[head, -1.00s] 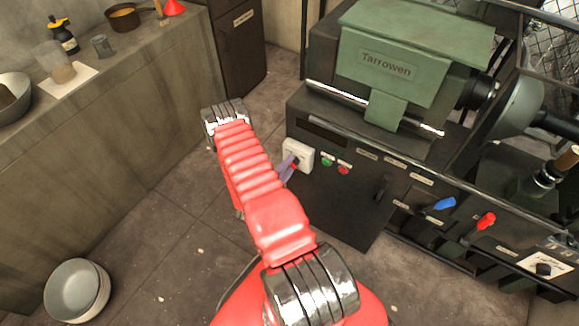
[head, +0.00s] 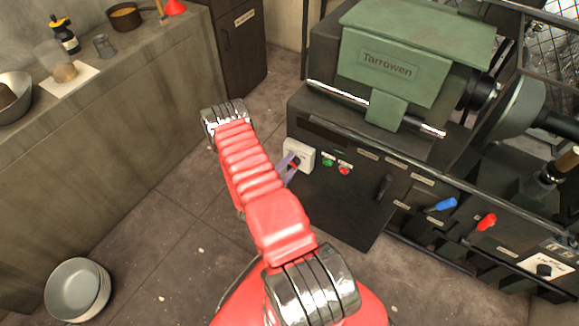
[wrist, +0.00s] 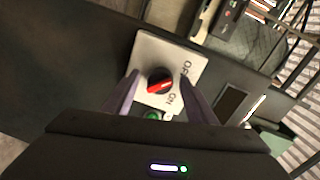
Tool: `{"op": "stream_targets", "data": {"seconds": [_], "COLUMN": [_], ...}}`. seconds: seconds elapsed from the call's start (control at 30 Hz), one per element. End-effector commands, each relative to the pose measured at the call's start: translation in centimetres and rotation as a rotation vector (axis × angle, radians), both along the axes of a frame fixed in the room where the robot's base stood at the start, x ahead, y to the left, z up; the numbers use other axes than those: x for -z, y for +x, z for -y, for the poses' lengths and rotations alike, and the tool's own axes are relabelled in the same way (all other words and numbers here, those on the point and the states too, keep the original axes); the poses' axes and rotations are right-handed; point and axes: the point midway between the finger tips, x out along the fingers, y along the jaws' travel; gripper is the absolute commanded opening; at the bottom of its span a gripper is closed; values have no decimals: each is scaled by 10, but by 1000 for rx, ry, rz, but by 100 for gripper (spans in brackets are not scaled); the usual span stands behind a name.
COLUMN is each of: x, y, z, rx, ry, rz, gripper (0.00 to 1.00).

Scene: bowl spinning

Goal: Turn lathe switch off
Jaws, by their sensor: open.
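The lathe switch is a round black knob with a red bar (wrist: 160,84) on a white plate (wrist: 148,50) marked OFF and ON. In the wrist view the red bar lies tilted; I cannot tell for sure which mark it is set to. In the head view the white plate (head: 304,152) is on the front left of the dark lathe cabinet. My gripper (wrist: 158,78) is open, its purple fingers on either side of the knob. I cannot tell whether they touch it. In the head view my gripper (head: 290,164) is partly hidden behind my red arm.
A green button (head: 328,162) and a red button (head: 344,169) sit right of the plate. The green Tarrowen lathe (head: 390,70) stands above. Blue (head: 442,205) and red (head: 485,222) levers stick out farther right.

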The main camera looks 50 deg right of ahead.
Motion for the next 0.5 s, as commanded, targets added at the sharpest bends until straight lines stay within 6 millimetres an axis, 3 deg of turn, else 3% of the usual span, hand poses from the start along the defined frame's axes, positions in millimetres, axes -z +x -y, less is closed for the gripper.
{"op": "stream_targets", "data": {"seconds": [0.27,0.5], "x": [-1,-2], "y": [0,-2], "z": [-7,-33], "rx": [0,-3], "ry": [0,1], "rz": [0,-1], "gripper": [52,52]}}
